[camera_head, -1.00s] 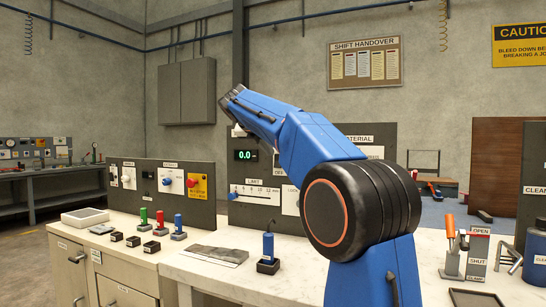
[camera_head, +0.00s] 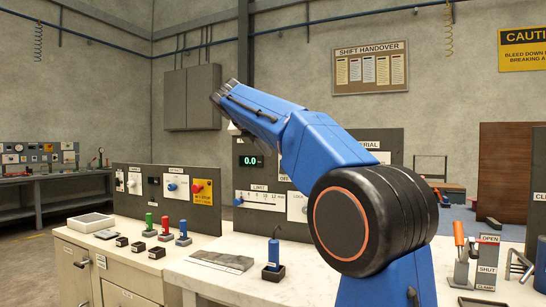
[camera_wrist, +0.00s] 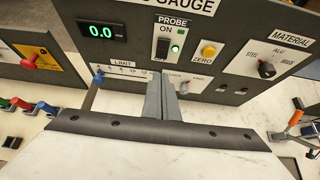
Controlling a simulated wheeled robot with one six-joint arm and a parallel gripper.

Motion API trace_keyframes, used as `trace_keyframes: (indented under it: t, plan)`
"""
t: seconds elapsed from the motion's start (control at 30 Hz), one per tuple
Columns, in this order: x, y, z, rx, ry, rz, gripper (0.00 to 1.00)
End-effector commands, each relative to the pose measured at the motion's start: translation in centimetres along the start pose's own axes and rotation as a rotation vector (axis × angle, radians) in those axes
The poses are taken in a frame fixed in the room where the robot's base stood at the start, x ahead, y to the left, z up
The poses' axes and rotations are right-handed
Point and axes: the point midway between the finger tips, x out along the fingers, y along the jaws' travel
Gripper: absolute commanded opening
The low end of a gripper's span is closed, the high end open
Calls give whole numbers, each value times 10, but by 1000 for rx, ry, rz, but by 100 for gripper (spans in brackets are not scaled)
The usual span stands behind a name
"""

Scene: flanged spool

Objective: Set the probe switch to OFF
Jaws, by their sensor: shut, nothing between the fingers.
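The probe switch (camera_wrist: 163,47) is a dark rocker under the PROBE and ON labels on the gauge panel, in the wrist view. A green lamp (camera_wrist: 175,48) is lit at its right. My gripper (camera_wrist: 166,88) is shut and empty, its fingers pointing at the panel just below the switch. I cannot tell whether the fingertips touch the panel. In the head view my arm hides the switch and the gripper's fingers.
The display (camera_wrist: 101,31) reads 0.0. A yellow ZERO button (camera_wrist: 208,50) and the MATERIAL knob (camera_wrist: 266,69) are to the right. The LIMIT slider (camera_wrist: 98,77) is at lower left. A blue-handled probe (camera_head: 273,252) stands on the bench.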

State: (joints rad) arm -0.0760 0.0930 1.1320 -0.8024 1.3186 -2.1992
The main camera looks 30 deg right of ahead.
Motion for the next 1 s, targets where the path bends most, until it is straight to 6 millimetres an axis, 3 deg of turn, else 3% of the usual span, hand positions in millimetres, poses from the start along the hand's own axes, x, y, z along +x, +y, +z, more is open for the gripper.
trace_keyframes:
  t: [0.47,1.0]
  plan:
    - [10,3,-4,0,1,-2,0]
    - [100,2,-4,1,1,-3,0]
